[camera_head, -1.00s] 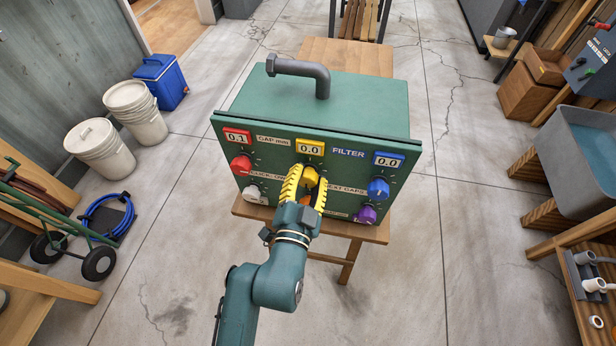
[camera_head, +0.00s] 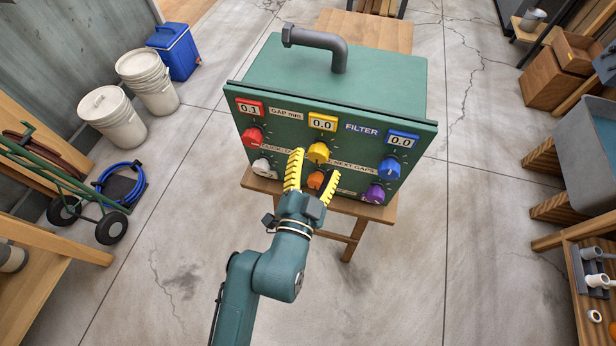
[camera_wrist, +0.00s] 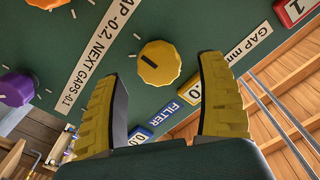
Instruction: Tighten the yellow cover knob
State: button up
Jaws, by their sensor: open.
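The yellow cover knob (camera_head: 318,152) sits on the front of the green box (camera_head: 290,80), under a yellow-framed display (camera_head: 323,122) reading 0.0. In the wrist view the knob (camera_wrist: 159,63) has a dark pointer line and lies beyond the gap between the fingertips. My gripper (camera_head: 311,168), with yellow ribbed fingers, is open and empty in front of the panel, apart from the knob. An orange knob (camera_head: 315,180) shows between the fingers in the head view.
A red knob (camera_head: 252,136) and white knob (camera_head: 262,167) are on the panel's left. A blue knob (camera_head: 389,169) and purple knob (camera_head: 375,194) are on its right. A bent pipe handle (camera_head: 318,40) rises from the box top. The box stands on a wooden bench (camera_head: 385,212).

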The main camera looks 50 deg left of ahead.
jog(key=v, duration=0.8)
jog(key=shift+s+d, duration=0.2)
jog(key=shift+s, duration=0.15)
